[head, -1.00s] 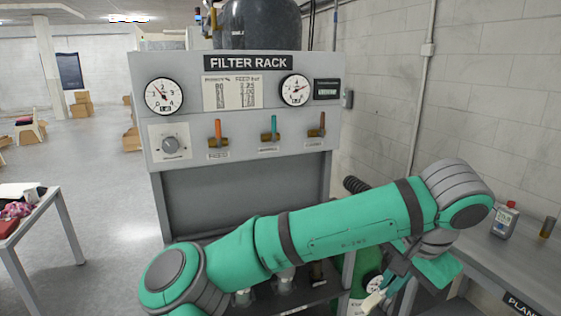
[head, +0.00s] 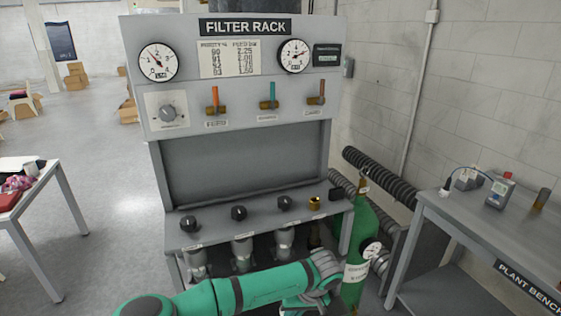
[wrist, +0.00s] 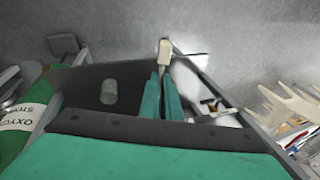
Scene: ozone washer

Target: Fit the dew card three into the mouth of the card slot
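In the wrist view, my gripper (wrist: 163,90) has its two green fingers close together around a thin, pale beige piece (wrist: 164,50). The piece sticks out past the fingertips and looks like the dew card; its lettering cannot be read. Its lower part is hidden between the fingers. In the head view my gripper and the card cannot be made out, with my arm at the bottom of the picture. I cannot identify the card slot with certainty in either view.
The filter rack (head: 232,100) stands ahead, with knobs on its lower shelf (head: 222,229). A green oxygen cylinder (head: 367,228) and black hose (head: 385,178) are at its right. The plant bench (head: 470,226) carries a meter (head: 500,192). A table (head: 58,184) stands left.

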